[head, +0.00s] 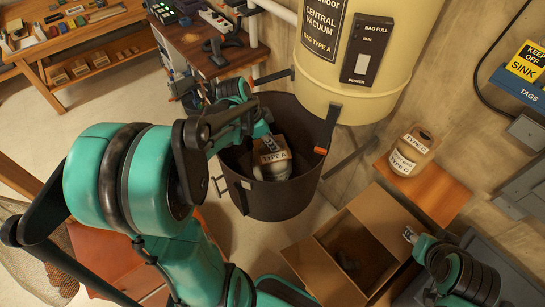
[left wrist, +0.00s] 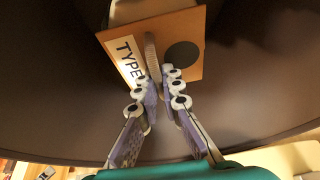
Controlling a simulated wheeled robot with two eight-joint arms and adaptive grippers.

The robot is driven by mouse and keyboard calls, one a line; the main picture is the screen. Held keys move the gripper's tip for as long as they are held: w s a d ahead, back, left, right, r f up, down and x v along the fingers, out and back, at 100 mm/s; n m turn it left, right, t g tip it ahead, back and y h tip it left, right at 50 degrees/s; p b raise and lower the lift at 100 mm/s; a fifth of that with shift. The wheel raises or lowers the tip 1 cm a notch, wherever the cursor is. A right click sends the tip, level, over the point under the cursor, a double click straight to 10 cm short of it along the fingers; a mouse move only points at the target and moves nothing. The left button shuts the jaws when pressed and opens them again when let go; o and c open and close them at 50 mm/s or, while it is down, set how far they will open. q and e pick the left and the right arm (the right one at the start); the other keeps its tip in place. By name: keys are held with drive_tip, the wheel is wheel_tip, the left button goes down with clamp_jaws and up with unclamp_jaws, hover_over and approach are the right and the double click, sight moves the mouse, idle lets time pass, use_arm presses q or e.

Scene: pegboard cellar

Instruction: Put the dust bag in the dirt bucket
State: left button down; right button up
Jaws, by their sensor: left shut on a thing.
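My left gripper (head: 266,137) reaches over the bucket rim and is shut on the collar. In the left wrist view, the fingertips (left wrist: 160,88) pinch a ridge on the collar (left wrist: 180,55), against dark bucket wall. The bag appears within the bucket's opening; its underside is hidden. My right gripper (head: 411,236) is by the cardboard box, its fingers unclear.
An open cardboard box (head: 375,220) stands at the lower right, with a dark thing inside. A TYPE C bag (head: 412,152) sits on a small wooden shelf (head: 440,190). A workbench (head: 205,60) with tools stands behind left. Canister hangs close above the bucket.

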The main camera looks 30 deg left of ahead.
sight(271, 150)
use_arm(q)
wheel_tip(271, 150, down, 4)
drive_tip(key=shift+f+b, duration=0.1)
drive_tip(key=shift+b, duration=0.45)
drive_tip(key=shift+s, duration=0.1)
drive_tip(key=c, duration=1.7)
unclamp_jaws()
